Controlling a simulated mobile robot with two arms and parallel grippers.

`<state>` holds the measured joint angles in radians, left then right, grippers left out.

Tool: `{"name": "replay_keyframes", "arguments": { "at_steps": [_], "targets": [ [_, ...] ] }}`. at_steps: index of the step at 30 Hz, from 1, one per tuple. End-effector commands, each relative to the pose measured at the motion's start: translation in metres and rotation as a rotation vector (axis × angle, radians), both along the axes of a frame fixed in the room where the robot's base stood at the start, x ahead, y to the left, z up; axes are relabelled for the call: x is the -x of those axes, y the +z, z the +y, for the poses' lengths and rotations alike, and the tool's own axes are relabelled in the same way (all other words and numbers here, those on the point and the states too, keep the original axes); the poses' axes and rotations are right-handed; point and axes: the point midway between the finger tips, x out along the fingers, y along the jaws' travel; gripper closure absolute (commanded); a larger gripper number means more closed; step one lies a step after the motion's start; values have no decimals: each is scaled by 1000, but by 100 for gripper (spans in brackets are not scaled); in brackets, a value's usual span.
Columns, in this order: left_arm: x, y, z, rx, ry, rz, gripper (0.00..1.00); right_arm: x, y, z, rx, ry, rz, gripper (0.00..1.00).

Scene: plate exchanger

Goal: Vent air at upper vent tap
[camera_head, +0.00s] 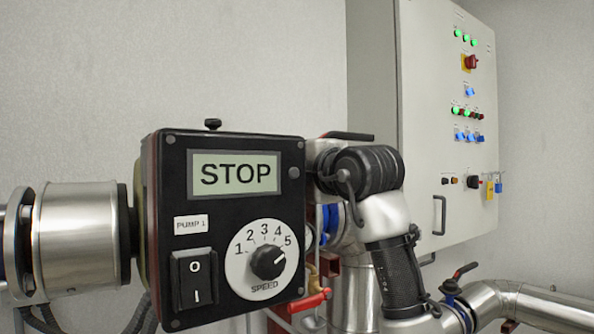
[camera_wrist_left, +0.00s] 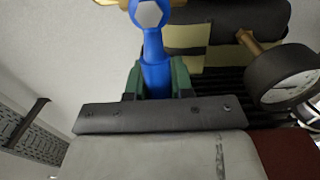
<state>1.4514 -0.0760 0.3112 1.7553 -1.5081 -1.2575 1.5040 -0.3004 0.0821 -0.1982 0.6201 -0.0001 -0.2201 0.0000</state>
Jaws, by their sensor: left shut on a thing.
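In the left wrist view my left gripper (camera_wrist_left: 155,78) has its green fingers closed on both sides of a blue tap handle (camera_wrist_left: 153,42). The handle runs up from between the fingers to a grey hexagonal nut (camera_wrist_left: 148,13) at the top edge. A brass-coloured part shows behind the nut, mostly cut off. The handle's end is hidden between the fingers. Neither gripper shows clearly in the head view, and my right gripper is in neither view.
In the wrist view a round dial gauge (camera_wrist_left: 285,77) is close at the right, with dark ribs (camera_wrist_left: 215,88) behind the gripper. The head view shows a black pump box (camera_head: 220,220) reading STOP, pipes (camera_head: 500,292) and a control cabinet (camera_head: 450,130).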

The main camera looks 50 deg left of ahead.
Motion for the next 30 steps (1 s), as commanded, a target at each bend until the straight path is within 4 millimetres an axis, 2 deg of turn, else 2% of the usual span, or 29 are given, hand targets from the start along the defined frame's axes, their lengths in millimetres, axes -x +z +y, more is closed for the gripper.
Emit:
{"name": "replay_keyframes", "arguments": {
  "at_steps": [11, 12, 17, 26, 30],
  "targets": [
    [0, 2, 0, -4, -1, -14, 100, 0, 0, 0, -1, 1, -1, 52],
    [0, 2, 0, -4, -1, -14, 76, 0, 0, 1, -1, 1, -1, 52],
    [0, 1, 0, -3, 0, -11, 52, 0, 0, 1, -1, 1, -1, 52],
    [0, 0, -2, -1, -1, -8, 52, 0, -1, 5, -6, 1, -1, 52],
    [1, -2, -15, -3, -2, -7, 52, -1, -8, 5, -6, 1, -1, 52]
  ]
}}
